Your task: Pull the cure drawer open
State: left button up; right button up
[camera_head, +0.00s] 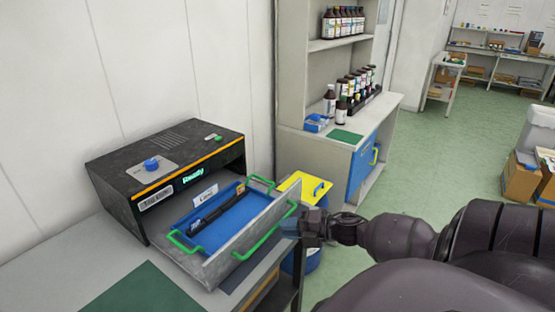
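The cure drawer (283,211) is a grey drawer that stands pulled out from a black machine (120,192) with an orange stripe and a lit "Ready" display. A blue tray (245,215) with green handles and a dark strip-like item lies in it. A long green handle (262,243) shows by the drawer's front panel. My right gripper (297,224) is at the outer front side of the drawer, close to this handle's right end. Its fingers are small and partly hidden, so I cannot tell whether they grip anything. My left gripper is out of view.
A green mat (145,291) lies on the grey bench. Behind the drawer is a yellow lid (303,187). A shelf unit (300,133) with several bottles stands beyond, with a blue door (361,170). Cardboard boxes (520,180) stand at right; green floor between is clear.

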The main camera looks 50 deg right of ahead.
jog(key=v, duration=0.7)
dwell(0.5)
